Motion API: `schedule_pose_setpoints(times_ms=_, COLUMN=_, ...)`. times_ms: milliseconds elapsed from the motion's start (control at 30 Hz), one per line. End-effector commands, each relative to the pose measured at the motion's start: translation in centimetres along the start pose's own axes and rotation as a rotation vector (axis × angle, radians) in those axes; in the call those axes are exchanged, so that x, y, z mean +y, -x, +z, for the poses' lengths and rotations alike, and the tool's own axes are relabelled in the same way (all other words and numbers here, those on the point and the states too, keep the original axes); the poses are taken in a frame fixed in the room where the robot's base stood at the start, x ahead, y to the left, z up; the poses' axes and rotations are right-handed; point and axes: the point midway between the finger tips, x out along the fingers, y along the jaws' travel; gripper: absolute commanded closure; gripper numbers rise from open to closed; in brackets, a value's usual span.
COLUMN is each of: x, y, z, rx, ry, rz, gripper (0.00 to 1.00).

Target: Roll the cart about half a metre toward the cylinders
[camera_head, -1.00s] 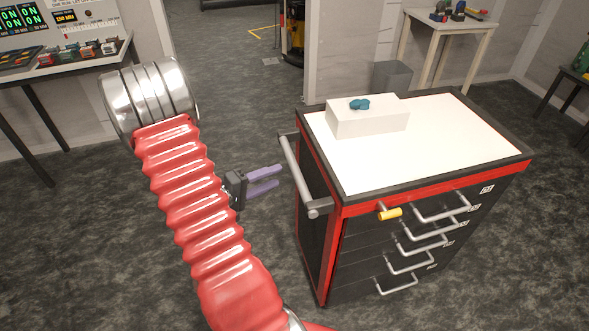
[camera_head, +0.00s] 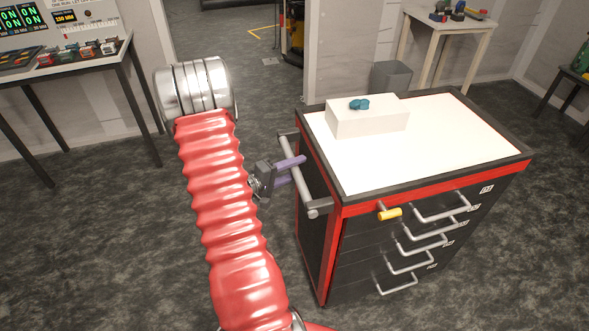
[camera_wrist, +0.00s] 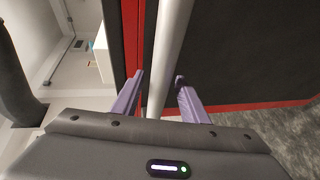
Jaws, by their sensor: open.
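The cart (camera_head: 430,138) is a black and red drawer cabinet with a white top. A grey push bar (camera_head: 298,172) runs along its left side. My gripper (camera_head: 297,169) is at this bar, its purple fingers open. In the wrist view my gripper (camera_wrist: 158,92) has one finger on each side of the bar (camera_wrist: 170,60), with gaps showing between the fingers and the bar. The cart's dark side panel (camera_wrist: 240,55) lies beyond the fingers. No cylinders can be made out in these views.
A white box (camera_head: 368,118) with a teal item (camera_head: 359,104) stands on the cart top. A yellow tag (camera_head: 390,214) hangs at the top drawer. A grey bin (camera_head: 391,77) and a small table (camera_head: 452,22) stand behind. A control desk (camera_head: 60,62) is at left. Floor is clear left of the cart.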

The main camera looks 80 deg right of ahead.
Motion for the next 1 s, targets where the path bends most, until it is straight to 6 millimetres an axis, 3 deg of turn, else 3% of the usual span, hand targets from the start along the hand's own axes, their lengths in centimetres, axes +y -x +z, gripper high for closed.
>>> schedule_pose_setpoints(times_ms=133, x=0.0, y=0.03, z=-0.01, rx=0.0, ry=0.0, rz=0.0, gripper=0.6)
schedule_pose_setpoints(times_ms=700, x=-0.07, y=0.08, z=-0.02, rx=0.001, ry=0.001, rz=-0.001, gripper=1.0)
schedule_pose_setpoints(times_ms=1000, x=-0.16, y=0.25, z=0.15, rx=0.001, ry=0.002, rz=-0.003, gripper=1.0)
